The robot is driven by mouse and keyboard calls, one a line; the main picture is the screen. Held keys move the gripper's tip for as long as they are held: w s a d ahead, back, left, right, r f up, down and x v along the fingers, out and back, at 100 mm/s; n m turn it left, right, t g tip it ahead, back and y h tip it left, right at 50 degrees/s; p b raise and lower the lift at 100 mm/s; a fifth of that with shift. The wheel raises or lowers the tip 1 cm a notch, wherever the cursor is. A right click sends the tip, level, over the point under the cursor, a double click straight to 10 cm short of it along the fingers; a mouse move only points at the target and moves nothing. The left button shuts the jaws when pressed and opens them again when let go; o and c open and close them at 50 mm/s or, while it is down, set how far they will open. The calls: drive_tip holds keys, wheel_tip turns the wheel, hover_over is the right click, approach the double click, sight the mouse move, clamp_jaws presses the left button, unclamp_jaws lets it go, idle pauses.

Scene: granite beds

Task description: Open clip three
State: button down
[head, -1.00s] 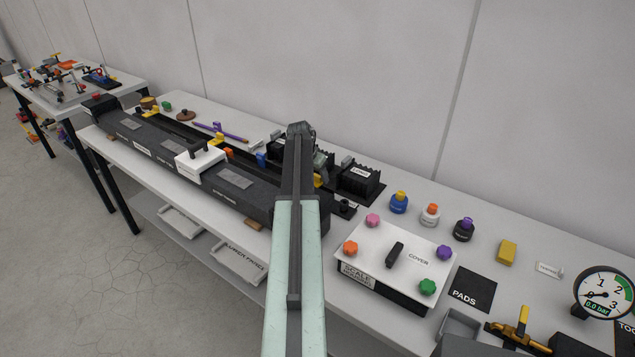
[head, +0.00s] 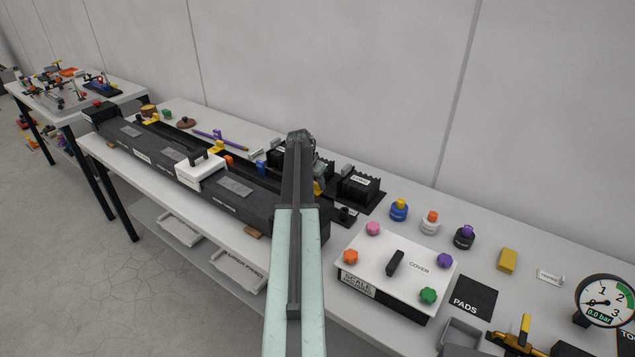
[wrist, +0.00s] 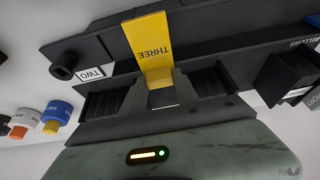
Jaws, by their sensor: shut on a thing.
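The yellow clip marked THREE (wrist: 151,42) stands out in the wrist view, its lettering upside down, against a long dark bar (wrist: 215,35). My gripper (wrist: 158,92) is shut on the lower end of this clip, with one finger on each side. In the head view a small bit of yellow, probably this clip (head: 318,188), shows beside my arm. My arm hides most of the gripper there. I cannot tell from these views whether the clip is raised or lies flat.
A long dark granite bed (head: 255,203) with a white carriage (head: 200,171) lies left of my arm. Black ribbed blocks (head: 358,187) stand right of it. A white cover box (head: 398,268) with coloured knobs sits in front right. A pressure gauge (head: 605,301) reads 0.0 bar.

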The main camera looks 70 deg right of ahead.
drive_tip(key=shift+s, duration=0.25)
idle(0.6)
